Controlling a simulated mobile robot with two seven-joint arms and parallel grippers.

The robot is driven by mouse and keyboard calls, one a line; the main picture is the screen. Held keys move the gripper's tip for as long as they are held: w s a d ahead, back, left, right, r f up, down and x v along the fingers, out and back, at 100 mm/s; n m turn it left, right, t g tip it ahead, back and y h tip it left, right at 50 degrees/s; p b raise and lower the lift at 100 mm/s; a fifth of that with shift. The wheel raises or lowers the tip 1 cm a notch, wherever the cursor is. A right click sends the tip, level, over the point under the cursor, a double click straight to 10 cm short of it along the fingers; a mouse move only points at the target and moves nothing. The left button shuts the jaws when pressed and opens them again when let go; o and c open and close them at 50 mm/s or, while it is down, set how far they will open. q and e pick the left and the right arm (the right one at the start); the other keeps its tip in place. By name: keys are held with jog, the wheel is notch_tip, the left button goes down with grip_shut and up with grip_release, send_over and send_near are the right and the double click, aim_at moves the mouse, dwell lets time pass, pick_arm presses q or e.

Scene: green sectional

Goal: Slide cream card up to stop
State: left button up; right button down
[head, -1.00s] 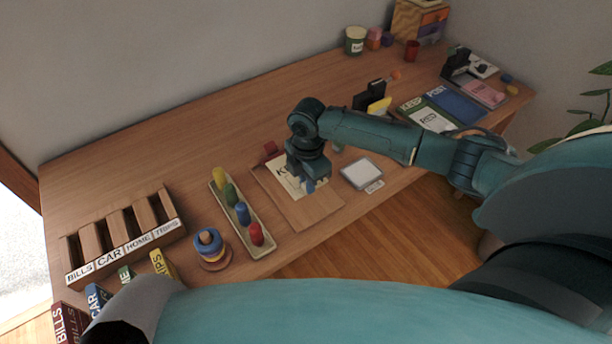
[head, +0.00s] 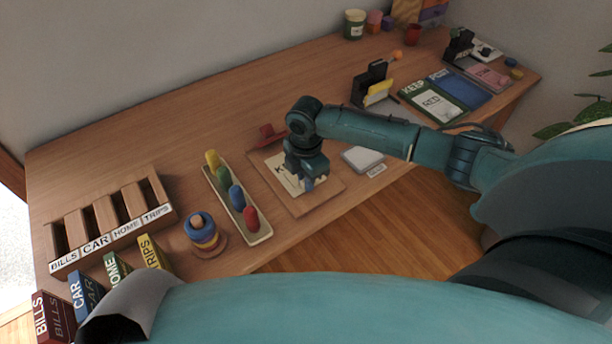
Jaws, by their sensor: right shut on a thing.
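The cream card (head: 287,181), with dark lettering, lies on a flat brown board (head: 307,206) near the middle of the table's front. My right gripper (head: 307,182) is over the card's right part and hides much of it. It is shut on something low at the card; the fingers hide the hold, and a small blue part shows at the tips. A red piece (head: 268,135) sits at the board's far edge, apart from the card; I cannot tell whether it is the stop. My left gripper is not in view.
Left of the board is a tray (head: 258,236) of coloured pegs, then a ring stacker (head: 204,236) and a labelled wooden sorter (head: 112,238). A pale square pad (head: 361,158) lies to the right. Bare table lies behind the board.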

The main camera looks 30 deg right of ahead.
dwell(0.3)
jog(key=shift+w+a+b, duration=0.2)
jog(key=shift+w+b, duration=0.3)
jog(key=shift+w, duration=1)
jog(key=shift+w+f, duration=0.1)
jog(key=shift+w, duration=0.3)
jog(key=shift+w+a+b, duration=0.1)
jog(key=shift+w+b, duration=0.45)
jog(key=c, duration=1.3)
grip_release()
